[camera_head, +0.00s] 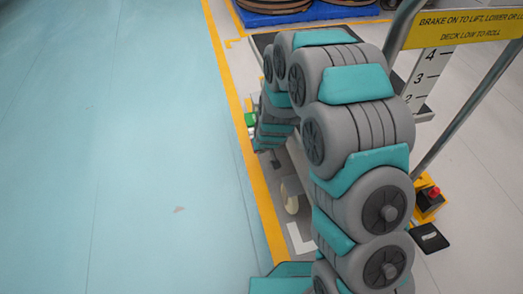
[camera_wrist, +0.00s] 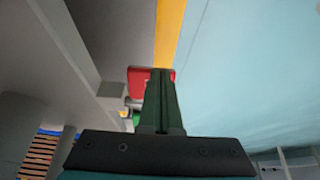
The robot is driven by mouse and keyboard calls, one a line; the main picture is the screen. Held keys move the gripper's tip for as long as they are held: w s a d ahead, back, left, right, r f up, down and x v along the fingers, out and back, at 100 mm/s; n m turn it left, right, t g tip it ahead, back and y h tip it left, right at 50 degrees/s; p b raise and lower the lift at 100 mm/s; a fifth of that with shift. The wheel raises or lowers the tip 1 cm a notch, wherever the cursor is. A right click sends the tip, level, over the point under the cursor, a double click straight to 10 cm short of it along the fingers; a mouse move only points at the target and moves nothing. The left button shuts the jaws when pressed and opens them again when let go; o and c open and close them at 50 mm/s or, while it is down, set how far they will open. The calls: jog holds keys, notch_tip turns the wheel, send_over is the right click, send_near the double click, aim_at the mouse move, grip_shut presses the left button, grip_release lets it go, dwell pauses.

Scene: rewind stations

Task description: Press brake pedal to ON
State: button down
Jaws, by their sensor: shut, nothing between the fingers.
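In the wrist view a red pedal-like plate (camera_wrist: 137,82) lies at the tips of my gripper (camera_wrist: 161,72). The dark green fingers are shut together, hold nothing, and cover the plate's middle. I cannot tell whether they touch it. A small green part (camera_wrist: 136,118) shows just left of the fingers. In the head view a green part (camera_head: 251,118) sits at the cart's left edge, near the far end of my arm. My gripper is mostly hidden there behind the arm. No ON marking is readable on the pedal.
The cart's metal handle frame (camera_head: 470,110) and yellow sign (camera_head: 455,30) stand at the right. A yellow box with a red button (camera_head: 431,195) is low beside it. A yellow floor line (camera_head: 245,140) borders open blue floor (camera_head: 120,150) at the left.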

jog(key=s+p+v, duration=0.1)
jog(key=v, duration=1.2)
jog(key=shift+f+p, duration=0.3)
jog(key=shift+p, duration=0.1)
jog(key=shift+s+d, duration=0.1)
jog(key=shift+d, duration=0.05)
